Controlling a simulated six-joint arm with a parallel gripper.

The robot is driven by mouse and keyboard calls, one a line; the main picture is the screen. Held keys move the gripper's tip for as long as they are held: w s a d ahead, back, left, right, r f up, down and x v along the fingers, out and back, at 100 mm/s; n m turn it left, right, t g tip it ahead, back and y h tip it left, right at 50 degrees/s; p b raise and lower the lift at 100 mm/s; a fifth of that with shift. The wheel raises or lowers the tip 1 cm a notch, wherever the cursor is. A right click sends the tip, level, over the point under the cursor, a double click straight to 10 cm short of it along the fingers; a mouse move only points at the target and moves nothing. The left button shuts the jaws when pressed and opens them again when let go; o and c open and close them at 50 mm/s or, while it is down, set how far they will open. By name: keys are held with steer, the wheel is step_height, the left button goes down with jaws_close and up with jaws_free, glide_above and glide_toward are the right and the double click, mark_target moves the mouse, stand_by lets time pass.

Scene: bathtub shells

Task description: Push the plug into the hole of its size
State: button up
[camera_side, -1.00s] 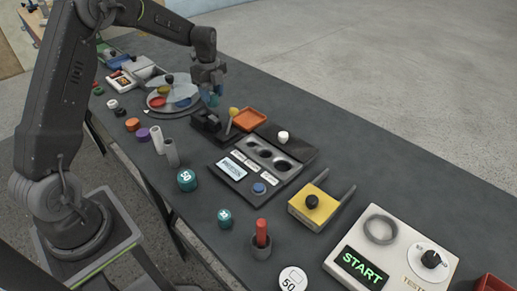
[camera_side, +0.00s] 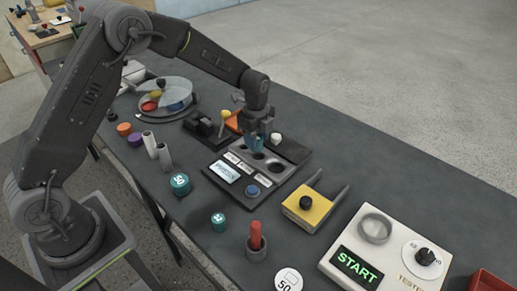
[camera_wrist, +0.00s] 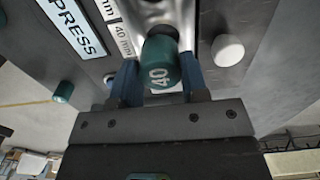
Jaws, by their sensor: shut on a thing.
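My gripper (camera_wrist: 160,82) is shut on a teal plug marked 40 (camera_wrist: 160,62). In the side view my gripper (camera_side: 257,146) is over the dark panel (camera_side: 212,177) and hides part of its row of holes. In the wrist view the plug is at a shiny metal hole rim (camera_wrist: 160,14) beside a label reading 40 mm (camera_wrist: 123,40). I cannot tell whether its tip is inside the hole. A dark open hole (camera_side: 275,169) shows to the right. Other teal plugs, one marked 50 (camera_side: 180,184) and a smaller one (camera_side: 218,221), stand on the table.
A white knob (camera_side: 276,138) is close behind the gripper. The panel has a screen (camera_side: 224,172) and a blue button (camera_side: 252,191). A yellow block with a black knob (camera_side: 306,204) and a START tester box (camera_side: 354,263) stand to the right.

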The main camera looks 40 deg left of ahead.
mark_target(259, 149)
steer(key=shift+w+d+f, duration=0.15)
steer(key=shift+d+f, duration=0.15)
steer(key=shift+f, duration=1.9)
steer(key=shift+f, duration=0.15)
steer(key=o, duration=1)
